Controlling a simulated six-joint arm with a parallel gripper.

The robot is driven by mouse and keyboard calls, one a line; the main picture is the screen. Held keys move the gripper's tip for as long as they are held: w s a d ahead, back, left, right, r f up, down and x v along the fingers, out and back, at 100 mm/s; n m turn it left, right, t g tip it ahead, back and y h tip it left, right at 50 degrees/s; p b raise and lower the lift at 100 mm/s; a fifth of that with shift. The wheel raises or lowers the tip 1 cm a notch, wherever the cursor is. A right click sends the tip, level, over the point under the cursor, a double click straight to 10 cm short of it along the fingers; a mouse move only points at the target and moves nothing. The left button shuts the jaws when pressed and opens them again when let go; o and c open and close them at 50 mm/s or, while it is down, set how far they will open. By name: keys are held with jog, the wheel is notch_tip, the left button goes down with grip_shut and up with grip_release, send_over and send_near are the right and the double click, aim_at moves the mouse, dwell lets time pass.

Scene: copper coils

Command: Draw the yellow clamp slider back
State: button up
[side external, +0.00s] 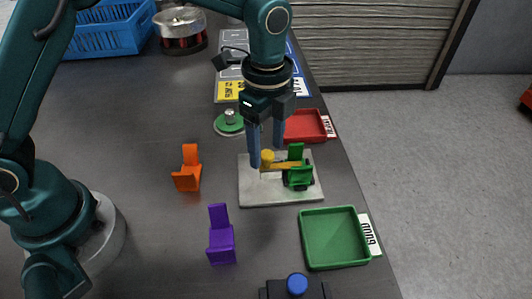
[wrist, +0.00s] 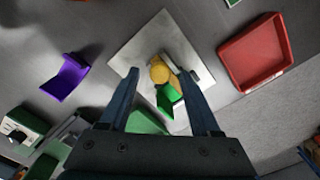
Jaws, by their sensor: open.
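The clamp slider has a round yellow knob (side external: 267,157) and an orange-yellow bar (side external: 285,166) running right to a green clamp part (side external: 298,173). They sit on a pale square base plate (side external: 258,195). My gripper (side external: 266,156) points down over the plate, its two blue fingers spread and holding nothing. In the wrist view the knob (wrist: 159,72) appears between the fingertips of my gripper (wrist: 161,74), apart from both. The green part (wrist: 169,98) lies just below it there. The exact fingertip height above the plate is hard to tell.
An orange bracket (side external: 188,170) and a purple bracket (side external: 221,236) stand left of the plate. A red tray (side external: 320,127) lies behind it and a green tray (side external: 334,238) in front. A green disc (side external: 229,124) is close behind. The table between the plate and the brackets is clear.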

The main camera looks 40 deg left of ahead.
jog(key=shift+f, duration=0.45)
grip_shut()
dwell(1.1)
